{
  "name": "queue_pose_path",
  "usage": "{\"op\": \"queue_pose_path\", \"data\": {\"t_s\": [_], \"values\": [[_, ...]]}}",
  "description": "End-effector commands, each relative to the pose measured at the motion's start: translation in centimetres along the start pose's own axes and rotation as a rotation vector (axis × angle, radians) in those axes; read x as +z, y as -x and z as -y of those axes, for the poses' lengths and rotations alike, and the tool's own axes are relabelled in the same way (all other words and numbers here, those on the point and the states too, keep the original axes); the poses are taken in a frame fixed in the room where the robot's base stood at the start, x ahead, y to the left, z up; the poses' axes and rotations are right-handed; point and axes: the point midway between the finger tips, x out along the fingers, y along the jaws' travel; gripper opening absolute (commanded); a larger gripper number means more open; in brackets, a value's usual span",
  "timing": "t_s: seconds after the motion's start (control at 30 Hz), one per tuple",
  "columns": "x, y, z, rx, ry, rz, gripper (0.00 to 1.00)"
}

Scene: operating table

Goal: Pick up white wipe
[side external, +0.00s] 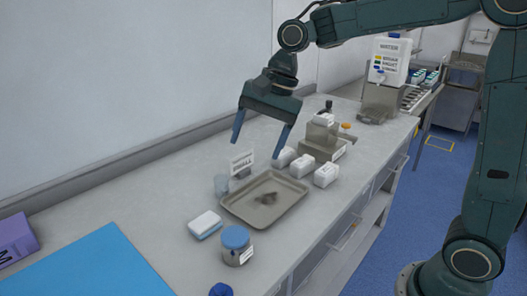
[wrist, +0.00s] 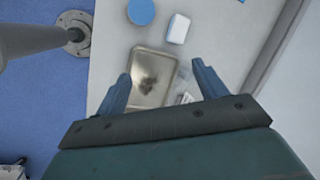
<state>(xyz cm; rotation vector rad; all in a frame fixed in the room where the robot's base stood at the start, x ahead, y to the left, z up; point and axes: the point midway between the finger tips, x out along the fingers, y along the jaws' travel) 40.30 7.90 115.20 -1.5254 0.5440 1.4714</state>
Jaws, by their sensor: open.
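A small white wipe (side external: 205,222) with a blue layer under it lies flat on the grey counter, just left of the metal tray. In the wrist view the white wipe (wrist: 179,28) lies beyond my fingertips, near the top of the picture. My gripper (side external: 255,150) is open, pointing down and empty, high above the counter behind the tray. In the wrist view my gripper (wrist: 161,68) has its two blue fingers spread on either side of the tray. Nothing is between the fingers, and the wipe is apart from them.
The metal tray (side external: 236,208) has a dark stain. A blue-lidded jar (side external: 236,247) stands close in front of the wipe. A clear cup (side external: 221,185) and a small sign (side external: 242,163) stand behind the tray. White packs (side external: 302,166) lie right of it. A blue sheet (side external: 95,268) covers the left.

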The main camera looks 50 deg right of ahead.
Motion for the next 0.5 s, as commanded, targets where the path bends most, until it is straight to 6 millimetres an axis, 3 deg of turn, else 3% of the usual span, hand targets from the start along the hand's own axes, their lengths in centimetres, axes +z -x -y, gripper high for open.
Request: {"op": "queue_pose_path", "data": {"t_s": [0.2, 0.5], "values": [[-1.6, -3.6, 3.1, 0.044, -0.212, 0.07, 0.71], [-3.4, -8.7, 5.8, 0.12, -0.48, 0.14, 0.71]]}}
